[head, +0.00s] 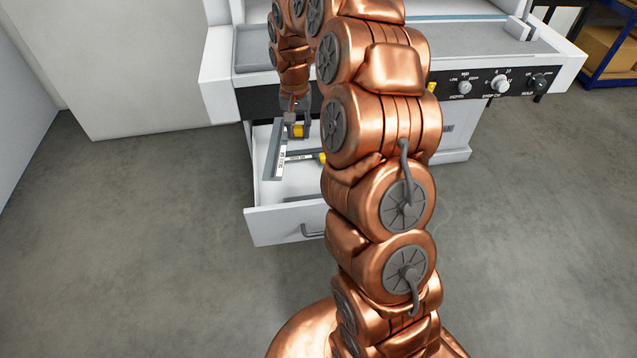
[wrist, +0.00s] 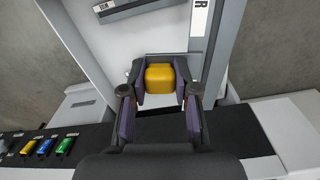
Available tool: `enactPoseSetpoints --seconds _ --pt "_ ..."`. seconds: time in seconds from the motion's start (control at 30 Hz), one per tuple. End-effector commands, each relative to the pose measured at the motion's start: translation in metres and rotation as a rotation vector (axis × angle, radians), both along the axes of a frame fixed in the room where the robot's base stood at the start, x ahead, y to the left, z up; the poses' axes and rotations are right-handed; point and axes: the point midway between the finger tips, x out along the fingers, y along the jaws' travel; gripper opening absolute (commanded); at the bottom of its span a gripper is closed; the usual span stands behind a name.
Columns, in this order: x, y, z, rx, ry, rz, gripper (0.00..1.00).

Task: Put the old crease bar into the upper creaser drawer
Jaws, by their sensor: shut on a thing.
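The open white drawer (head: 262,226) sticks out from the front of the creaser below its panel. My gripper (head: 297,128) is over the drawer's rear part, shut on a yellow block (head: 298,131). In the wrist view my gripper (wrist: 159,82) has this yellow block (wrist: 159,77) between its fingers. A long grey bar (head: 277,150) with a white label lies lengthwise at the drawer's left; it also shows in the wrist view (wrist: 197,42). I cannot tell whether the yellow block joins it. A second labelled grey bar (head: 307,155) lies crosswise, with a yellow end (head: 322,158).
The creaser's black control panel (head: 475,88) with several knobs is above the drawer. Coloured pieces (wrist: 45,147) sit along its edge. A blue shelf with a cardboard box (head: 605,50) stands at the far right. The grey floor (head: 130,230) left of the drawer is clear.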

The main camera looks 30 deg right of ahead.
Motion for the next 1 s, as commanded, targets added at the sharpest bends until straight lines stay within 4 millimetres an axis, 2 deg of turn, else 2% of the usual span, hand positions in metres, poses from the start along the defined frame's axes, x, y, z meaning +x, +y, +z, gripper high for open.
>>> enactPoseSetpoints --seconds 0.03,0.2,0.5,0.7,0.87,1.0 --pt "0.0 -0.017 -0.018 -0.008 -0.005 -0.11 0.0" --pt "-0.003 -0.059 -0.04 -0.012 -0.014 -0.49 0.0" --pt "-0.009 -0.114 -0.078 0.0 -0.025 -1.083 0.0" --pt "-0.012 -0.131 -0.092 0.008 -0.023 -1.305 0.0" --pt "-0.013 -0.134 -0.097 0.013 -0.021 -1.366 0.0" --pt "-0.013 -0.134 -0.111 0.012 -0.019 -1.371 0.0"
